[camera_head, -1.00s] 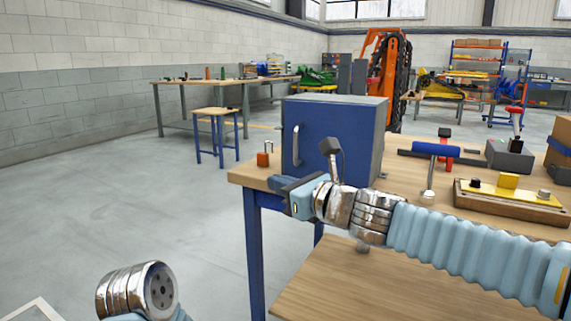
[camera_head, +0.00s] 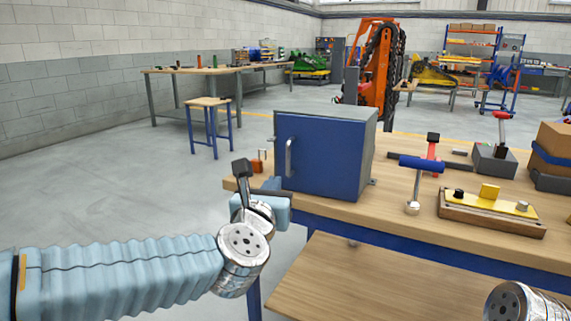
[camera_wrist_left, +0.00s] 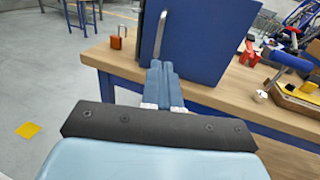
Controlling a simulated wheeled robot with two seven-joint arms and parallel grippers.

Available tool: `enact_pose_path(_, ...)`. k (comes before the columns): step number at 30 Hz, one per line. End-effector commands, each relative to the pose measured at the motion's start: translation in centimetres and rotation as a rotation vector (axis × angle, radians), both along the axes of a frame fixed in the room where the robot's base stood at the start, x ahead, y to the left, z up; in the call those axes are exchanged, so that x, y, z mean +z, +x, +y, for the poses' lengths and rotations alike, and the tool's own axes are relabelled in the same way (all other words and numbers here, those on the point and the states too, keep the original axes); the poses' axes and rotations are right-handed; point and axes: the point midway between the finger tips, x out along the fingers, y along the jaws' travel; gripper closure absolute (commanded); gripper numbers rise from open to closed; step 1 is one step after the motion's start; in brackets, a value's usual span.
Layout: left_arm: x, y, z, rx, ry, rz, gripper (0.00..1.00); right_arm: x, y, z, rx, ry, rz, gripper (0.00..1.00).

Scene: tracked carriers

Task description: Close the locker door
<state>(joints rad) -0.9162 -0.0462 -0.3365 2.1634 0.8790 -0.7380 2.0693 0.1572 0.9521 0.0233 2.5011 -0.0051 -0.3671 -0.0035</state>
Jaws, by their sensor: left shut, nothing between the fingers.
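The locker is a grey box (camera_head: 345,113) with a blue door (camera_head: 325,160) on its front, standing on the wooden workbench. The door looks flush with the box; I cannot tell whether a small gap remains. A silver vertical handle (camera_head: 289,157) sits near the door's left edge; it also shows in the left wrist view (camera_wrist_left: 160,36). My left gripper (camera_head: 271,184) is at the door's lower left, its fingers shut and empty. In the left wrist view the fingertips (camera_wrist_left: 160,68) lie just below the handle, close to the door; contact is unclear. My right gripper is out of view.
An orange padlock (camera_head: 258,162) stands on the bench left of the locker. To the right are a blue-handled tool (camera_head: 421,164), a wooden block with yellow parts (camera_head: 490,212) and a grey block (camera_head: 494,161). A stool (camera_head: 209,103) stands on the open floor behind.

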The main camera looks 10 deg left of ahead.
Motion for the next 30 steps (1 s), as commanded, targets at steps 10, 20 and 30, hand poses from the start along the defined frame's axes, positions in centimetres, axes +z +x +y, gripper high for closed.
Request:
enact_pose_path(10, -0.1, 7.3, -0.3, 0.002, 0.01, 0.001, 1.0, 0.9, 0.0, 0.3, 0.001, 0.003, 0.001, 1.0)
enact_pose_path(20, -0.2, 11.9, -0.5, 0.001, 0.009, 0.002, 1.0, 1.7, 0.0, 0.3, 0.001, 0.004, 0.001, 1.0)
enact_pose_path(30, -0.3, 12.5, -0.5, 0.0, 0.008, 0.001, 1.0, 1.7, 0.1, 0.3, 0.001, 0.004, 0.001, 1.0)
